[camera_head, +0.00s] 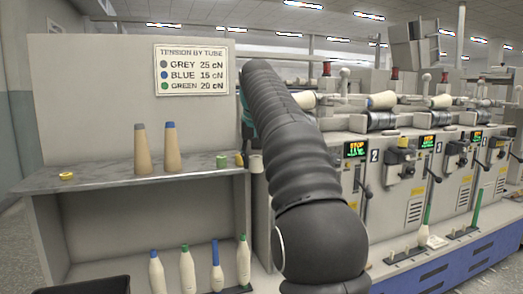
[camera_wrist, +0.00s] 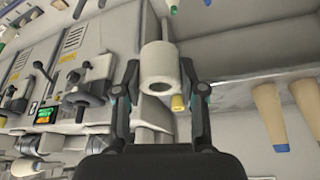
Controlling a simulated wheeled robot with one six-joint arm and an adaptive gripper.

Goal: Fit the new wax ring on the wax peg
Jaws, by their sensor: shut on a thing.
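My gripper shows in the wrist view (camera_wrist: 162,90), its two fingers closed on the sides of a white, thick-walled ring (camera_wrist: 158,58). The ring's round hole faces the wrist camera, and it looks like the wax ring. A small yellow piece (camera_wrist: 178,103) shows close to the right finger. I cannot clearly make out the wax peg.
A shelf (camera_head: 110,181) at the left carries a yellow ring (camera_head: 66,176), a grey-tipped cone (camera_head: 140,150), a blue-tipped cone (camera_head: 172,148) and a green piece (camera_head: 222,161). Several white bobbins (camera_head: 187,270) stand below. Machine units with levers (camera_head: 437,160) line the right.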

